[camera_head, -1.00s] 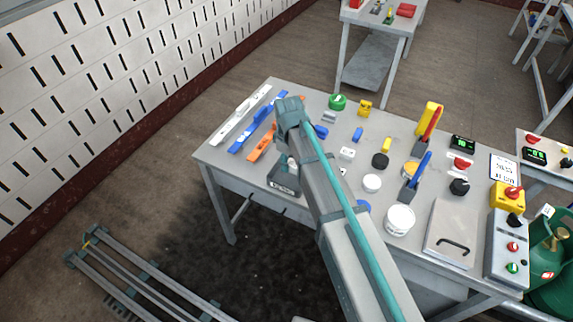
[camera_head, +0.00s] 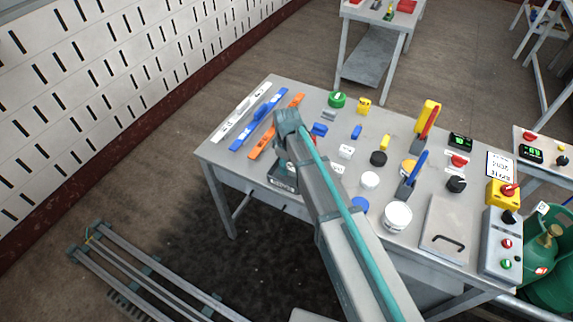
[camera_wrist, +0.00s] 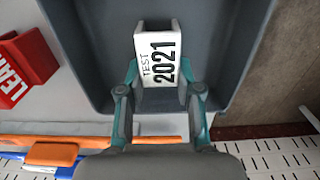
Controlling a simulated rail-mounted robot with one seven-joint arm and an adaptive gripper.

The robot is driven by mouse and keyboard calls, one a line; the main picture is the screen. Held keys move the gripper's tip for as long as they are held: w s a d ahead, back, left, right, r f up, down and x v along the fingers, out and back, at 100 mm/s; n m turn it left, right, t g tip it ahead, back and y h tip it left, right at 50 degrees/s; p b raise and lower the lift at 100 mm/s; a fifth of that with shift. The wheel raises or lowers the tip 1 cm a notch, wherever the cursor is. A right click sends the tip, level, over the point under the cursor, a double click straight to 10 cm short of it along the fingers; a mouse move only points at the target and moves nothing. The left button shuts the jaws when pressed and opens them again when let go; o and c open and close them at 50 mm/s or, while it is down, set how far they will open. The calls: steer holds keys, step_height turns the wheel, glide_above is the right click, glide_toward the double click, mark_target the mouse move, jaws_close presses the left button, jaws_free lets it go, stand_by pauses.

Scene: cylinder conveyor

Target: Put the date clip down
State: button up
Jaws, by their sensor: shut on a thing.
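The date clip (camera_wrist: 157,45) is a white channel-shaped piece with "TEST 2021" in black, seen in the wrist view. My gripper (camera_wrist: 158,82) is shut on it, one finger on each side. The clip is over a dark grey bin (camera_wrist: 235,65); I cannot tell whether it touches the bin floor. In the head view the bin (camera_head: 283,184) stands at the table's front left edge, partly covered by my arm. The gripper's fingers and the clip are hidden there behind my arm.
A red block marked "LEAK" (camera_wrist: 12,82) lies left of the bin in the wrist view. Orange (camera_head: 277,126), blue (camera_head: 258,120) and white (camera_head: 240,117) strips lie at the table's left. Several small parts crowd the table's middle. A white tub (camera_head: 397,216) stands at the front.

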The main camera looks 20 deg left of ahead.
steer(key=o, duration=1)
steer(key=shift+f, duration=0.1)
steer(key=shift+c, duration=0.2)
step_height(320, 180, up, 12)
steer(key=b, duration=0.3)
steer(key=shift+r+b, duration=0.2)
steer(key=shift+b, duration=0.15)
